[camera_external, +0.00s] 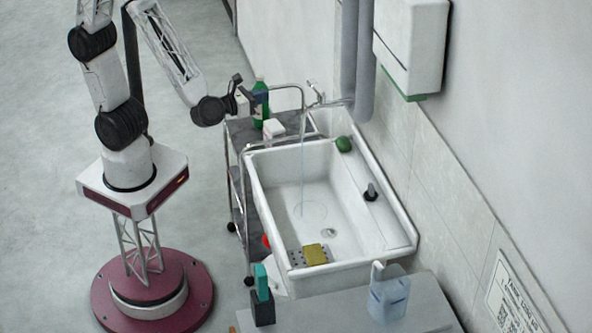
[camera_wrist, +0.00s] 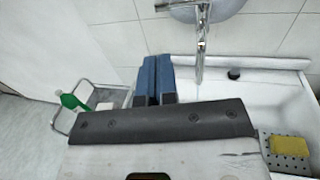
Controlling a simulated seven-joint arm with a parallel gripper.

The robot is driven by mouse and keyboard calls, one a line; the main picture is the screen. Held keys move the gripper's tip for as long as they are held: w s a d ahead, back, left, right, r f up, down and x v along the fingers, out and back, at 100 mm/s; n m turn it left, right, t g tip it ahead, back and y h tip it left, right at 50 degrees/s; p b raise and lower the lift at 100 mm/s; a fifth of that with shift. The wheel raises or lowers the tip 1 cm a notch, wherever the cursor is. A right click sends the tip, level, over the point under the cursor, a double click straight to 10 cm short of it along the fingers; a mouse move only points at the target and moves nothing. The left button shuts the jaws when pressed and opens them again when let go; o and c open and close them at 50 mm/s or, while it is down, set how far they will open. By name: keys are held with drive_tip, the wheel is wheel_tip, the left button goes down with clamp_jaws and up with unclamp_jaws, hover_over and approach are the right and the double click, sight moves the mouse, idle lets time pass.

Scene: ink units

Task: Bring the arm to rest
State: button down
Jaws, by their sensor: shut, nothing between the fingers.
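A white sink (camera_external: 268,200) stands right of my arm, with a tap (camera_external: 317,92) and a thin water stream. A yellow sponge (camera_external: 315,254) lies on a perforated plate inside. A cart (camera_external: 236,130) stands beside it. A counter (camera_external: 340,312) is in front. Open floor lies left.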

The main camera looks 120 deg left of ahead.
drive_tip(key=shift+s, duration=0.1)
idle(0.3)
drive_tip(key=s+n+g+h, duration=0.6)
drive_tip(key=s+n+g, duration=0.2)
drive_tip(key=s+n, duration=0.65)
drive_tip(key=s+d+r+n+h, duration=0.1)
drive_tip(key=s+d+n+h, duration=0.2)
drive_tip(key=d+n+h, duration=0.1)
drive_tip(key=s+d+r+n+t+h, duration=0.1)
drive_tip(key=s+d+n+h, duration=0.3)
drive_tip(key=d, duration=0.4)
drive_tip(key=shift+d+n+h, duration=0.25)
drive_tip(key=shift+n+h, duration=0.45)
drive_tip(key=shift+n, duration=0.15)
